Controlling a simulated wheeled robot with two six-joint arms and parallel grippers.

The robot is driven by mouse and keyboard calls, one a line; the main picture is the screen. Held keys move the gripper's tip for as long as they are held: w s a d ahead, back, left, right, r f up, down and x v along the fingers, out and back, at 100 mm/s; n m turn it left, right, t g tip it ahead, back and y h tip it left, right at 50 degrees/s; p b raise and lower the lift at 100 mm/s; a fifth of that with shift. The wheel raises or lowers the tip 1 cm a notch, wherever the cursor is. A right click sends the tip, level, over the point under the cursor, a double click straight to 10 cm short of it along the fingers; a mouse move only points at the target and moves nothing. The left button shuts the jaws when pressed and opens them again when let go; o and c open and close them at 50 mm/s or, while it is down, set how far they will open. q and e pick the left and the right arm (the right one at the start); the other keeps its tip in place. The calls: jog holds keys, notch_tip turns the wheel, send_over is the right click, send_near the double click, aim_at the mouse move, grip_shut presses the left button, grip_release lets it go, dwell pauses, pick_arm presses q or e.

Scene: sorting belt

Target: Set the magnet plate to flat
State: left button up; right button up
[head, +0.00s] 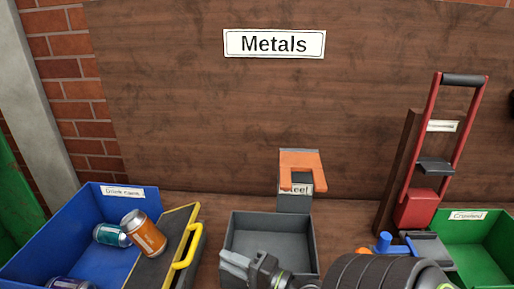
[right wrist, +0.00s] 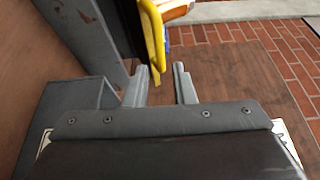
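The magnet plate (head: 152,262) appears to be the dark, yellow-edged plate at the right side of the blue can bin. It sits tilted, with a yellow handle (head: 188,246) on its right side. An orange can (head: 143,233) lies against it. My right gripper (head: 232,264) is open and empty, to the right of the handle and over the front of the grey bin. In the right wrist view the handle (right wrist: 154,38) shows beyond and between the open fingers (right wrist: 160,82), apparently untouched. My left gripper is not in view.
The blue bin (head: 40,232) holds several cans. The grey steel bin (head: 305,243) stands in the middle, with an orange bracket (head: 302,158) behind it. A green bin (head: 487,238) and a red-framed lever device (head: 418,205) stand at the right.

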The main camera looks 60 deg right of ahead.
jog(key=s+b, duration=0.3)
jog(key=s, duration=0.3)
jog(key=shift+s+d, duration=0.15)
jog(key=shift+d, duration=0.25)
